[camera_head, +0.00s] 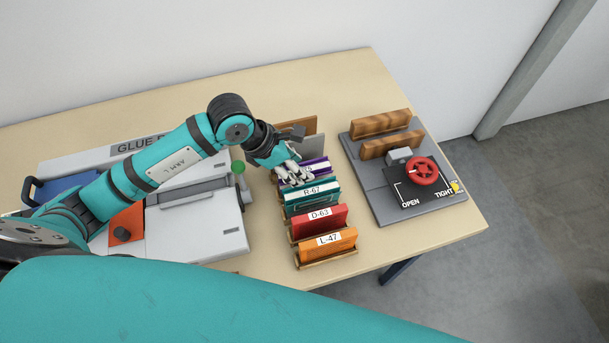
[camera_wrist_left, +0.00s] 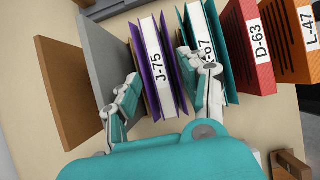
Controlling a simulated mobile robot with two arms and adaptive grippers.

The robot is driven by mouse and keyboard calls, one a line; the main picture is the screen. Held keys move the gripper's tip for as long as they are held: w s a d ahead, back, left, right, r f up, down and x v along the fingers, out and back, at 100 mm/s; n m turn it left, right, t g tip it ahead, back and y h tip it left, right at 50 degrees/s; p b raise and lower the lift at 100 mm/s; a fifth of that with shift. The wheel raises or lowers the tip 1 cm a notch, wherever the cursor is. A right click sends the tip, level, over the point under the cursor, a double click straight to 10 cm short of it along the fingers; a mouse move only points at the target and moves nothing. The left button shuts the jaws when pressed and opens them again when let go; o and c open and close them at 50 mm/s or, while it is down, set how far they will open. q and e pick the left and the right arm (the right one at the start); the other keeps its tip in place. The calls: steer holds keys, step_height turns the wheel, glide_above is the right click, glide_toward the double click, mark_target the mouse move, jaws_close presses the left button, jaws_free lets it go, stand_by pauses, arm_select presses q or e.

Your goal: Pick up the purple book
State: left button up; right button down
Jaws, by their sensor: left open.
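The purple book (camera_wrist_left: 138,50), labelled J-75 on its white pages or band, stands upright in the row of books. In the head view the purple book (camera_head: 319,164) is partly hidden by my left gripper (camera_head: 292,174). In the left wrist view my left gripper (camera_wrist_left: 160,70) is open, with one finger on each side of the purple book. The right-hand finger lies near the gap to the teal book (camera_wrist_left: 219,45). I cannot tell whether either finger touches a book. My right gripper is not in view.
The row continues with the teal book R-67 (camera_head: 311,196), red book D-63 (camera_head: 319,221) and orange book L-47 (camera_head: 326,244). A grey board and brown board (camera_wrist_left: 62,95) stand on the purple book's other side. A clamp with a red wheel (camera_head: 422,171) is right; a glue machine (camera_head: 195,222) is left.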

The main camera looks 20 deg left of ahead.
arm_select(q)
steer(key=shift+x, duration=1.45)
steer(key=shift+f, duration=0.25)
jaws_close()
